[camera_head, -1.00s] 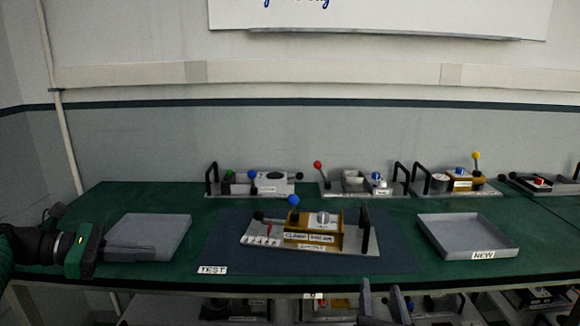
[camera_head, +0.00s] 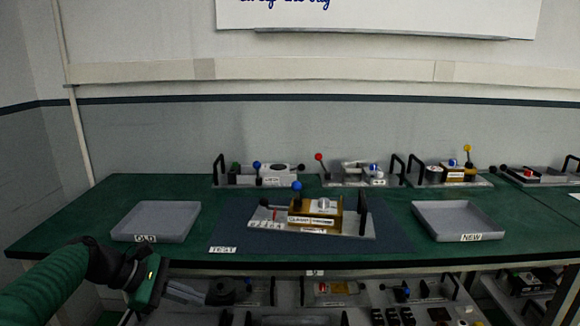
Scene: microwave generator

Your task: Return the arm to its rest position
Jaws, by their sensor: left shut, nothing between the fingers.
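My left gripper (camera_head: 190,295) is shut and empty. It is low at the left, in front of the table's front edge and below the tabletop, pointing right. My green-sleeved left arm comes in from the lower left corner. My right gripper does not show. A grey tray labelled OLD (camera_head: 157,222) lies on the green table above my left gripper, apart from it, and looks empty. The clamp fixture (camera_head: 315,216) with a blue ball lever stands on the dark mat at the middle.
A grey tray labelled NEW (camera_head: 458,221) is at the right and looks empty. Several other fixtures (camera_head: 262,175) line the back of the table (camera_head: 100,205). A shelf below the table holds more fixtures (camera_head: 335,290), close to my left gripper.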

